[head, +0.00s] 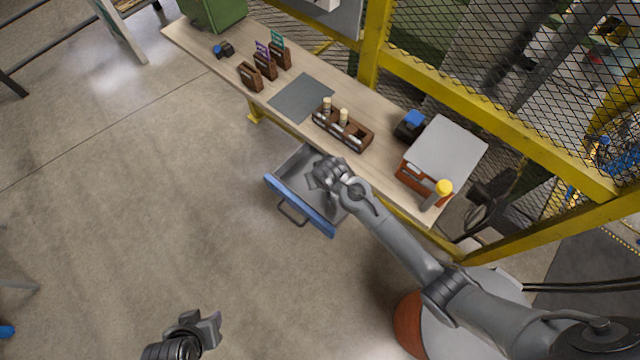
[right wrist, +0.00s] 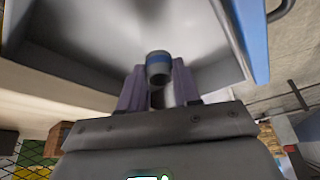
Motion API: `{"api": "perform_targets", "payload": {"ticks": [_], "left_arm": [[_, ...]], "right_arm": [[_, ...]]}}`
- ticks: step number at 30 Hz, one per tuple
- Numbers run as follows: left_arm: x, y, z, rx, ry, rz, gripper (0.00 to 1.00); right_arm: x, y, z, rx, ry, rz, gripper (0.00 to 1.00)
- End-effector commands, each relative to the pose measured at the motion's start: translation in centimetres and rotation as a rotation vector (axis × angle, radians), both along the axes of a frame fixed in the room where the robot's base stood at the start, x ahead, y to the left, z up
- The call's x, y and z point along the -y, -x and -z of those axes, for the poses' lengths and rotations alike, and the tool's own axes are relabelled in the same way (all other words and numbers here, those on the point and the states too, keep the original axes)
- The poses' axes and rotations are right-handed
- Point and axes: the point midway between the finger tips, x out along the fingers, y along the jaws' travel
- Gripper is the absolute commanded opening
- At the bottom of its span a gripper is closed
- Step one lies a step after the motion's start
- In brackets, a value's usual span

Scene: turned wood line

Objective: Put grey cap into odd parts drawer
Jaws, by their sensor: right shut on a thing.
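The open drawer (head: 288,172) has a grey inside, a blue front (head: 300,205) and a dark handle, and it sticks out from under the bench. My right gripper (head: 325,177) is over the drawer. In the right wrist view, its two fingers are shut on a small grey cap (right wrist: 158,72) with a blue band. Behind the cap is the bare drawer inside (right wrist: 90,40); I cannot tell the exact height of the cap above its floor. The cap is hidden in the head view. My left gripper (head: 207,327) is empty and open, low over the floor.
The wooden bench (head: 215,58) carries a grey mat (head: 301,98), a brown rack (head: 357,135) with pale-topped parts, several small brown holders with cards, and a red-brown box (head: 412,178). A yellow mesh fence (head: 470,90) stands behind. The floor left of the drawer is clear.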

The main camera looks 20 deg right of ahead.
Motion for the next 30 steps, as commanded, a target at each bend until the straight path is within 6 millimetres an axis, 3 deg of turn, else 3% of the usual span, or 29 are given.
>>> {"api": "perform_targets", "payload": {"ticks": [13, 25, 26, 30], "left_arm": [[-0.1, 0.0, 0.5, -0.001, -0.006, 0.004, 0.37], [-0.3, 0.1, 0.6, -0.001, -0.014, 0.009, 0.37], [-0.3, 0.1, 0.6, -0.002, -0.014, 0.009, 0.37], [-0.3, 0.1, 0.6, -0.001, -0.013, 0.009, 0.37]], "right_arm": [[0.1, 0.0, 4.0, -0.001, 0.003, 0.001, 0.04], [0.0, 0.0, 4.4, -0.001, 0.002, 0.0, 0.04], [0.0, 0.0, 4.4, 0.0, 0.002, 0.0, 0.33], [0.0, 0.0, 4.3, 0.0, 0.001, -0.001, 0.55]]}}
